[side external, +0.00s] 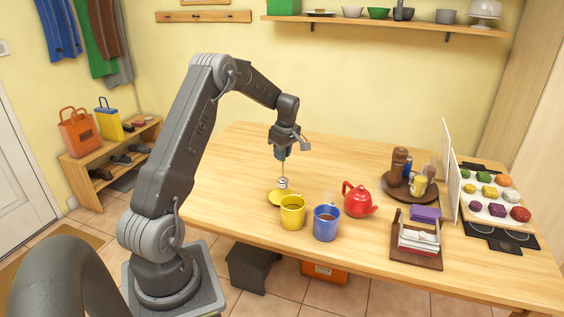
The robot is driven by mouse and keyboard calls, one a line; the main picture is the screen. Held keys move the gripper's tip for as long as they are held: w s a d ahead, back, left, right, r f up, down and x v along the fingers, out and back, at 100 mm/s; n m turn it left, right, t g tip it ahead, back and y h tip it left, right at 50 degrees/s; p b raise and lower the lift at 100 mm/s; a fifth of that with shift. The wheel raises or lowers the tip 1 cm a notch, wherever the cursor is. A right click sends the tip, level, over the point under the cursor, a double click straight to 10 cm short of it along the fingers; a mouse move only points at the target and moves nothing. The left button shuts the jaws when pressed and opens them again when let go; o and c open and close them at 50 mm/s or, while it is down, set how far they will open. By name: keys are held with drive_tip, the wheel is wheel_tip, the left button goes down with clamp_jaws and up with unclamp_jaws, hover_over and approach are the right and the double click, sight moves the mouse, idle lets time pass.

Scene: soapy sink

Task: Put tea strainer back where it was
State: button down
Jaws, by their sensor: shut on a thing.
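My gripper (281,155) is above the wooden table, pointing down. It is shut on the tea strainer (282,182), a small silvery piece hanging below the fingers on a thin upright handle. The strainer is over or just at a small yellow dish (273,197); I cannot tell whether they touch. A red teapot (357,200) stands behind and right of the blue mug.
A round brown tray (394,191) with bottles and jars stands at the right. A wooden holder (417,258) with papers and a purple block (426,214) are near it. A hob (501,237) and colourful food pieces lie farther right. The table's back left is clear.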

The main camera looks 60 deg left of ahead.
drive_tip(key=shift+f, duration=1.8)
drive_tip(key=c, duration=1)
unclamp_jaws()
drive_tip(key=shift+c, duration=0.2)
